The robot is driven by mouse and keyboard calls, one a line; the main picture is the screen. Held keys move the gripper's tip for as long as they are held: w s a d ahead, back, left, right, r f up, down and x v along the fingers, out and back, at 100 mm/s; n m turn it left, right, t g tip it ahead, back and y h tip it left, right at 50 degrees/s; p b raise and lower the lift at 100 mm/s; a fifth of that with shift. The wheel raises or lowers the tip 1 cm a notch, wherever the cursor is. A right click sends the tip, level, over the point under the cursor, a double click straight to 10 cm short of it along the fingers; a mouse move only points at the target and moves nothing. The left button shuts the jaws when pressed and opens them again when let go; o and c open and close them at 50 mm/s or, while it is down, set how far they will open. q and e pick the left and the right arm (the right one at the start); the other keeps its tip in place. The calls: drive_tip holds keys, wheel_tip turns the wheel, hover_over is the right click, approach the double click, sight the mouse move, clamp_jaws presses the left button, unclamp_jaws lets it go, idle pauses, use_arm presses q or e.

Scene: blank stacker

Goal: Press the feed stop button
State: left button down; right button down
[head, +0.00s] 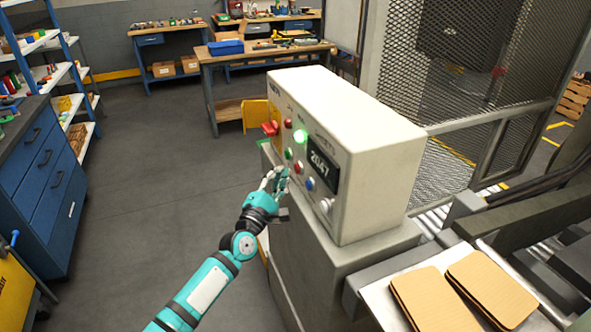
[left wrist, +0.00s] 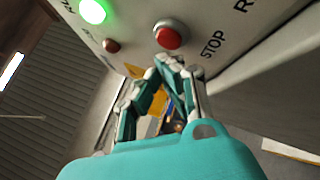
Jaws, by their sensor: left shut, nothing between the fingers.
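The control box (head: 357,135) is white, with buttons on its left-facing panel. In the left wrist view, a red round button (left wrist: 168,36) has the word STOP beside it; any other word on its label is not readable. It appears to be the lower red button (head: 298,167) in the head view. My left gripper (head: 279,174) is shut and empty in front of the lower panel. In the left wrist view, its closed fingertips (left wrist: 172,64) are just below the red button; I cannot tell whether they touch the panel. My right gripper is not in view.
A lit green lamp (head: 300,136), a blue button (head: 310,184), and a red mushroom button (head: 270,128) are on the same box. A display (head: 322,160) reads 2047. Cardboard blanks (head: 437,299) lie at the right. Open floor lies left of the machine.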

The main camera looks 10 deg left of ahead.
use_arm(q)
drive_tip(key=shift+d, duration=0.1)
idle(0.7)
drive_tip(key=shift+w+d, duration=0.25)
drive_tip(key=shift+d, duration=0.05)
drive_tip(key=shift+w+d+b, duration=0.25)
drive_tip(key=shift+d+b, duration=0.1)
drive_tip(key=shift+d, duration=0.1)
idle(1.0)
drive_tip(key=shift+a, duration=0.1)
drive_tip(key=shift+s+a, duration=0.55)
drive_tip(key=shift+a, duration=0.15)
drive_tip(key=s+a, duration=0.1)
drive_tip(key=a, duration=0.1)
drive_tip(key=s+a, duration=0.1)
drive_tip(key=a, duration=0.1)
drive_tip(key=shift+s, duration=0.4)
idle(0.4)
